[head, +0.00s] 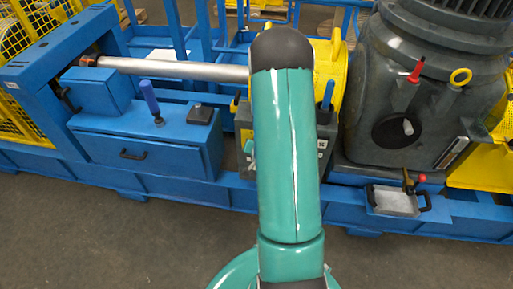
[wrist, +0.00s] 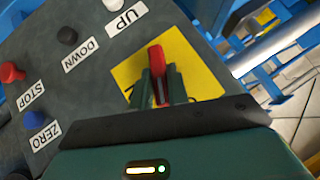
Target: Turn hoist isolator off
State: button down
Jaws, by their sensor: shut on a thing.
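The hoist isolator is a red handle (wrist: 156,57) on a yellow plate (wrist: 203,82) on the dark grey control panel (wrist: 95,95), in the wrist view. The handle stands nearly upright in the picture, tilted a little. My gripper (wrist: 161,84) is shut on the red handle, one finger on each side. The fingers hide its lower part and some of the plate. In the head view my arm hides the handle and most of the panel; a strip of the grey panel box (head: 323,145) shows to its right.
Beside the isolator are a white UP button (wrist: 112,4), a black DOWN button (wrist: 67,35), a red STOP button (wrist: 12,72) and a blue ZERO button (wrist: 34,120). A blue lever (head: 150,97) and steel shaft (head: 180,69) are left; a grey motor housing (head: 410,85) is right.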

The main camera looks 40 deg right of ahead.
jog(key=shift+w+a+r+n+g+h, duration=0.1)
jog(key=shift+n+g+h, duration=0.4)
jog(key=shift+g, duration=0.2)
jog(key=shift+w+a+n+g+h, duration=0.1)
jog(key=shift+n+g+h, duration=0.35)
jog(key=shift+g, duration=0.25)
jog(key=c, duration=1.4)
grip_release()
jog(key=shift+o, duration=0.2)
jog(key=v, duration=1.3)
jog(key=shift+a+r, duration=0.2)
jog(key=shift+a, duration=0.1)
